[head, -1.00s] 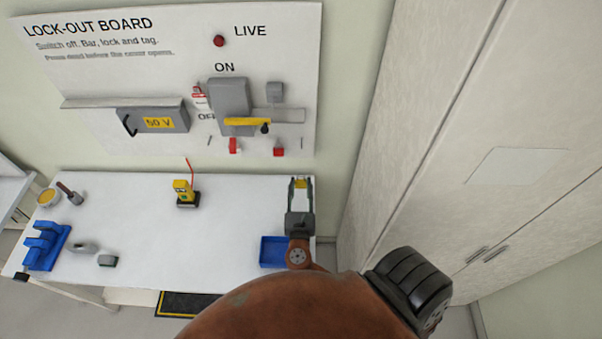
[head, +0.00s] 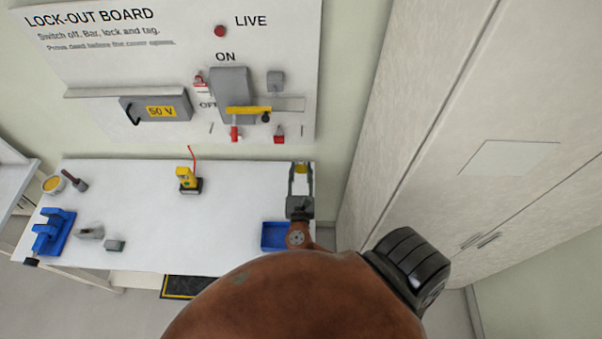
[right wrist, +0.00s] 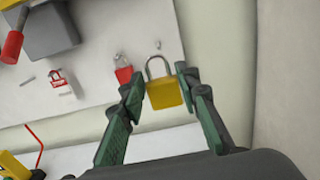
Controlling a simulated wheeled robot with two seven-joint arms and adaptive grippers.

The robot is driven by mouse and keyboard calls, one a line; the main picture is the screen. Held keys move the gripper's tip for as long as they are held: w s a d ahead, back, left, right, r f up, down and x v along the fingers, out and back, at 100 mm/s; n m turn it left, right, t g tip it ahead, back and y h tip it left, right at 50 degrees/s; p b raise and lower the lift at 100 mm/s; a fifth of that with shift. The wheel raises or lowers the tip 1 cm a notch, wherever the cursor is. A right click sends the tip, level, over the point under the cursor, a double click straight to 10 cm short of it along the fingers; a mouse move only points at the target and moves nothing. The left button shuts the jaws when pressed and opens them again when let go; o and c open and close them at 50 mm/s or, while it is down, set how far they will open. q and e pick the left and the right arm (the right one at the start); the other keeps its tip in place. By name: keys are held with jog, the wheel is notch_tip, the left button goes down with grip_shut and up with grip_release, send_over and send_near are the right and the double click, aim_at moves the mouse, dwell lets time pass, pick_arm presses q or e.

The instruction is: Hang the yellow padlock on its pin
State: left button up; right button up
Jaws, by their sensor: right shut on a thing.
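The yellow padlock (right wrist: 166,93) hangs between the fingertips of my right gripper (right wrist: 157,88), which is shut on its body. Its grey shackle points up and stands free above the fingers. In the head view the padlock (head: 300,168) shows as a small yellow patch in the right gripper (head: 300,172), near the table's back right corner, below the board. Thin pins stick out low on the board, one at the left (head: 211,128) and one at the right (head: 302,130). I cannot tell which is the padlock's own. My left gripper is not in view.
A red padlock (head: 279,135) is on the lock-out board (head: 110,55), beside the right pin. The switch box (head: 231,95) carries a yellow bar (head: 248,111). A yellow tester (head: 187,179) and blue tray (head: 274,236) are on the table. A tall cabinet (head: 450,120) stands at right.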

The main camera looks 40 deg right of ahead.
jog(key=shift+b+x, duration=2)
jog(key=shift+x, duration=5.4)
jog(key=p+v, duration=0.2)
jog(key=v, duration=0.7)
